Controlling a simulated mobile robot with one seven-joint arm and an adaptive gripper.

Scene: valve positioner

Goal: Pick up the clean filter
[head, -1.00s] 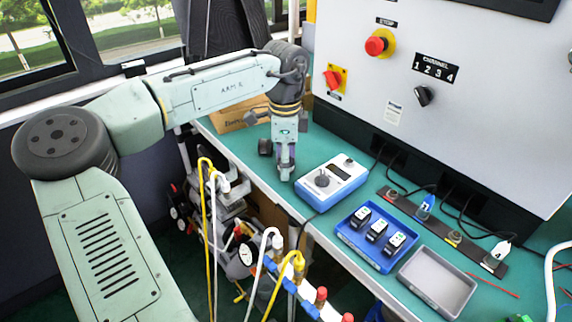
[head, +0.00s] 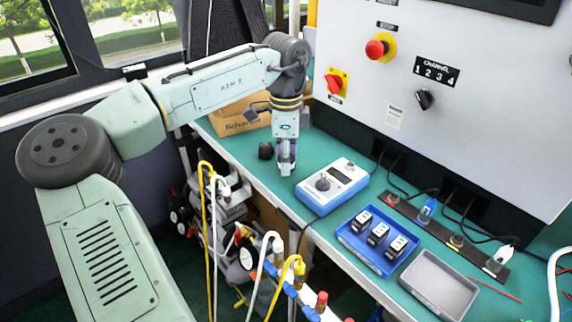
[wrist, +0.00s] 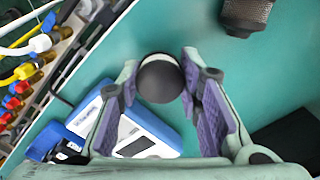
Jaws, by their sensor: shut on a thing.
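My gripper (wrist: 160,64) is shut on a round, dark-capped piece with a pale band, which I take to be the clean filter (wrist: 160,80). Its lower part is hidden by its cap in the wrist view. In the head view my gripper (head: 287,164) points down over the green bench, left of the blue-and-white meter; the held piece is too small there to make out clearly. A second, brownish mesh-sided cylinder (wrist: 247,14) lies apart from my fingers in the wrist view; it shows as a dark lump (head: 265,150) behind my gripper in the head view.
The blue-and-white meter box (head: 332,186) stands right of my gripper. A blue tray (head: 352,245) with black modules and an empty grey tray (head: 438,286) lie further right. A cardboard box (head: 238,118) is behind. Hoses and fittings (head: 300,268) stand below the bench's front edge.

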